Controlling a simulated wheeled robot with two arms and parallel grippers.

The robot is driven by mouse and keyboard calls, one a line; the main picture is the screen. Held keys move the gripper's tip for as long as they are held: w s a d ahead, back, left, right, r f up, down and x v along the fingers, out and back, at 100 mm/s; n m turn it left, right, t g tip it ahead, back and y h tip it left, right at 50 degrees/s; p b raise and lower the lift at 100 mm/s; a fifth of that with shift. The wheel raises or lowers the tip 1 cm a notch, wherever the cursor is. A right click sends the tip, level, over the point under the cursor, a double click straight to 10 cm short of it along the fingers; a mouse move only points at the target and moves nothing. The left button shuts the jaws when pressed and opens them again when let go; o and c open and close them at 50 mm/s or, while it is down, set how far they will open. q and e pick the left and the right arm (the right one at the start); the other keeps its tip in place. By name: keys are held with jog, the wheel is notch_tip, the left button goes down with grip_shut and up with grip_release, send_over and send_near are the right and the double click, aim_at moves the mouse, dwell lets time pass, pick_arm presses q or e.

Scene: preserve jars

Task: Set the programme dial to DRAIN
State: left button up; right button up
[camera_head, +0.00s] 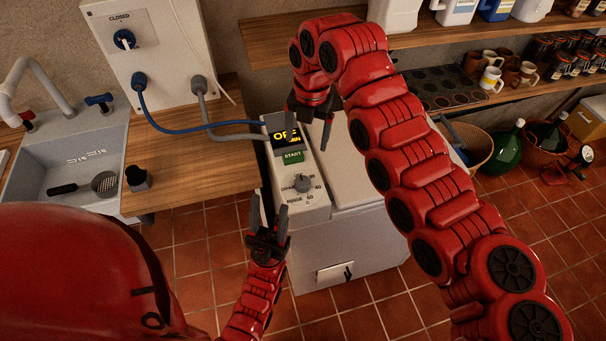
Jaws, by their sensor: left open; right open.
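The programme dial (302,183) is a small grey knob on the pale control strip of a white machine (345,240). DRAIN is printed to its left, 40 to its right, and RINSE and 60 below. Which mark it points at is too small to tell. Above it are a green START button (293,157) and a dark display (285,136) with yellow characters, partly hard to read. My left gripper (269,208) is open and empty, pointing up, left of and below the dial. My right gripper (309,122) is open and empty beside the display, beyond the dial.
A blue hose (180,127) and a grey hose (222,135) run to the machine from a wall panel (150,45). A sink (75,150) and wooden counter (185,165) stand left. Shelves with jugs, mugs and jars are at the back right. Baskets (470,147) stand on the tiled floor.

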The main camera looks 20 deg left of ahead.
aim_at(303, 181)
jog(key=f+p, duration=0.1)
jog(key=f, duration=0.4)
jog(key=f+p, duration=0.2)
jog(key=f, duration=0.4)
jog(key=f+p, duration=0.2)
jog(key=f, duration=0.3)
jog(key=shift+a+f, duration=0.15)
jog(key=shift+a, duration=0.25)
jog(key=shift+f, duration=0.5)
jog(key=c, duration=1.4)
